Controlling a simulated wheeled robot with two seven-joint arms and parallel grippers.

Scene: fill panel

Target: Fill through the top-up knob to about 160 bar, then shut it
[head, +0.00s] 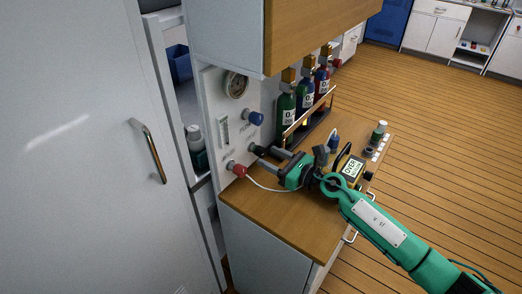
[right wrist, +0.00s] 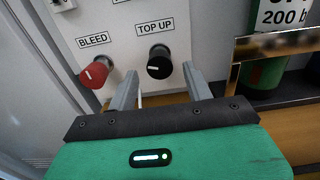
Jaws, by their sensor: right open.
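The black top-up knob (right wrist: 159,65) sticks out of the white panel under a TOP UP label in the right wrist view. It also shows in the head view (head: 258,150). My right gripper (right wrist: 160,84) is open, its fingers pointing at the panel with the knob ahead between them. I cannot tell whether either finger touches it. My right gripper (head: 268,161) is also close to the knob in the head view. A round pressure gauge (head: 236,84) is high on the panel; its reading is too small to make out. My left gripper is not in view.
The red bleed knob (right wrist: 95,73) is left of the top-up knob. A blue knob (head: 254,118) is above. Several gas bottles (head: 306,95) stand in a rack at right. A meter (head: 351,168) and small items lie on the wooden counter (head: 285,218).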

